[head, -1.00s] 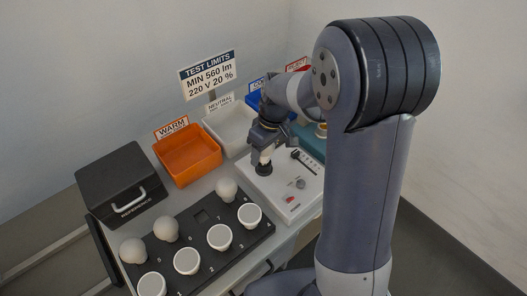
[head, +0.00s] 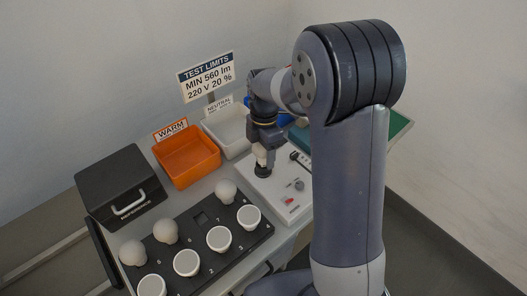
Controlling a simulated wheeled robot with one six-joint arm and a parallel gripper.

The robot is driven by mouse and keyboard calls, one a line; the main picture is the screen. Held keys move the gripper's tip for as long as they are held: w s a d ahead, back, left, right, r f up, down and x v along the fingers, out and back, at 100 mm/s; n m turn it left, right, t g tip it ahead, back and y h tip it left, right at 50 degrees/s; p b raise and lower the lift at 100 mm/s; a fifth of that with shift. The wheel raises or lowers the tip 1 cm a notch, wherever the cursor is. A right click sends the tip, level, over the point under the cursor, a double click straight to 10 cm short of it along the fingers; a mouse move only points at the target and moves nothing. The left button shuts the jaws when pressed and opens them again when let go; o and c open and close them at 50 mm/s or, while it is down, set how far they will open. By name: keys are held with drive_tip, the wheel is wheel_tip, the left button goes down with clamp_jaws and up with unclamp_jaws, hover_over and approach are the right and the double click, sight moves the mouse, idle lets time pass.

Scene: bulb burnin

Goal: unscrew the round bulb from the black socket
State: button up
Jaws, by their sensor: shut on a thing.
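The black socket (head: 263,172) stands on the white test panel. My gripper (head: 263,157) points down right over it and is shut on the round bulb (head: 262,160). Only a small pale part of the bulb shows between the fingers, just above the socket. I cannot tell from this view whether the bulb's base is still in the socket's thread.
A black tray (head: 197,268) with several round and flat-topped bulbs lies in front. An orange WARM bin (head: 187,158), a white NEUTRAL bin (head: 228,138) and a black reference box (head: 122,186) stand behind. The white panel (head: 281,199) carries a slider and a knob. My arm hides the right side.

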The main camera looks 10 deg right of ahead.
drive_tip(key=n, duration=0.3)
drive_tip(key=shift+h, duration=0.3)
drive_tip(key=o, duration=0.9)
drive_tip(key=shift+c, duration=0.2)
drive_tip(key=m+y, duration=0.1)
drive_tip(key=m, duration=1)
drive_tip(key=shift+t+y, duration=0.4)
drive_tip(key=m, duration=0.6)
drive_tip(key=shift+a+t, duration=0.15)
drive_tip(key=shift+t, duration=0.25)
drive_tip(key=m+t, duration=0.1)
drive_tip(key=m, duration=0.5)
